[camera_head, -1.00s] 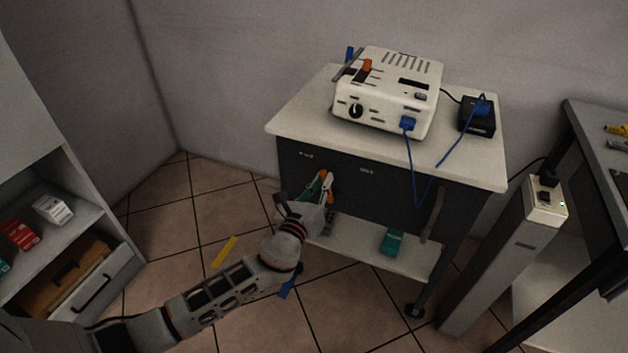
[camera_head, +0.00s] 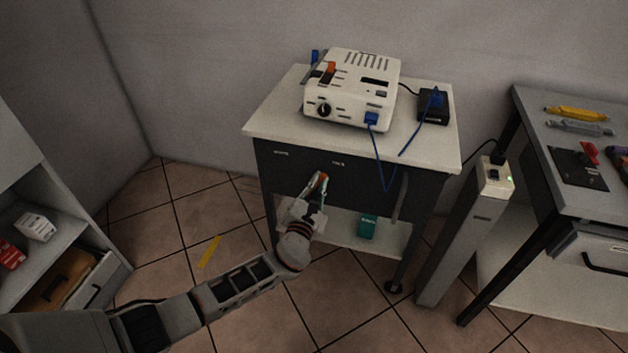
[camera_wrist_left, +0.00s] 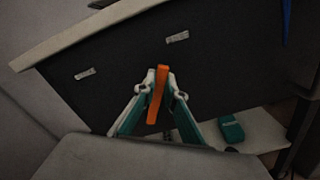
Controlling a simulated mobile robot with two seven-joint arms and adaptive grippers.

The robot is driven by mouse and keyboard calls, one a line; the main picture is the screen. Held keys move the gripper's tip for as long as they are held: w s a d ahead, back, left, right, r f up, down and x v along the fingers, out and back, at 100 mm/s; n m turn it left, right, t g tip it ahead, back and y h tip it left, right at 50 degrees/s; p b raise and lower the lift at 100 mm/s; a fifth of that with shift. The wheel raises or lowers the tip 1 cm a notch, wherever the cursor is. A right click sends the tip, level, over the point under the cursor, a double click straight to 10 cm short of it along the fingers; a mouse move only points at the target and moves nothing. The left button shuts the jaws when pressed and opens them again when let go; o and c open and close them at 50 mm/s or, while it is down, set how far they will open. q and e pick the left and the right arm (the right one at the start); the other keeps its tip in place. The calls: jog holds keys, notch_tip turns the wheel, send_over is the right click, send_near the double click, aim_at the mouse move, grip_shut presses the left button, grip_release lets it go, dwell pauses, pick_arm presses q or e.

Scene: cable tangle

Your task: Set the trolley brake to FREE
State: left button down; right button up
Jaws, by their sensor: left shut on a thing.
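The trolley (camera_head: 265,190) has a white top and a dark front panel. Its orange brake lever (camera_wrist_left: 157,95) stands up in front of that panel, tilted slightly right in the left wrist view. My left gripper (camera_wrist_left: 161,84) is shut on the lever, one fingertip on each side. In the head view the left gripper (camera_head: 319,184) and lever are below and between two small labels, closer to the right label (camera_head: 338,163) than to the left label (camera_head: 281,153). The label text is too small to read. My right gripper is not in view.
A white device (camera_head: 350,90) with a blue cable and a black box (camera_head: 433,107) stand on the trolley top. A teal item (camera_head: 367,228) lies on the lower shelf. A grey post (camera_head: 462,235) and workbench stand right, a shelf unit left. Yellow tape (camera_head: 209,251) marks the floor.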

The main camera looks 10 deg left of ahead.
pick_arm(q)
jog(key=shift+d+f+m, duration=0.1)
jog(key=shift+d+m, duration=0.1)
jog(key=shift+m, duration=0.1)
dwell(0.4)
jog(key=c, duration=2.1)
grip_release()
jog(key=shift+s+f, duration=0.1)
jog(key=shift+s, duration=0.05)
jog(key=s, duration=1.1)
jog(key=shift+s+a, duration=0.2)
jog(key=shift+s, duration=0.2)
